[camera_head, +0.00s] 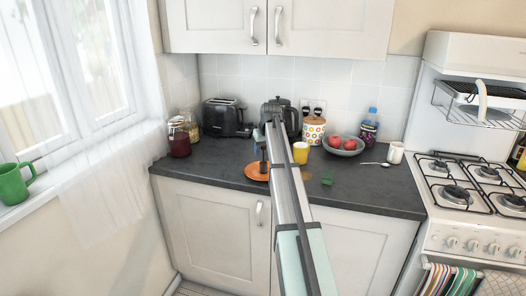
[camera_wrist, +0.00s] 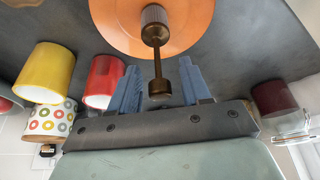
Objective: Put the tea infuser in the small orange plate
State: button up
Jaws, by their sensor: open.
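The small orange plate (camera_head: 253,172) lies on the dark counter near its front edge; it also fills the top middle of the wrist view (camera_wrist: 110,22). The tea infuser (camera_wrist: 156,55) has a ribbed head, a thin bronze rod and a rounded end. In the wrist view its head overlaps the plate; in the head view it shows as a dark upright shape (camera_head: 263,166) over the plate. My gripper (camera_wrist: 159,66) is open, with blue fingers on either side of the infuser's rod end and gaps between. Whether the head rests on the plate I cannot tell.
A red cup (camera_wrist: 103,80) and a yellow cup (camera_head: 300,153) stand close by on one side, with a dotted canister (camera_head: 314,130) behind. A dark red jar (camera_head: 179,142) and toaster (camera_head: 227,118) are left. A fruit bowl (camera_head: 343,150) stands right. Counter left of the plate is clear.

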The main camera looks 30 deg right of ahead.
jog(key=v, duration=1.2)
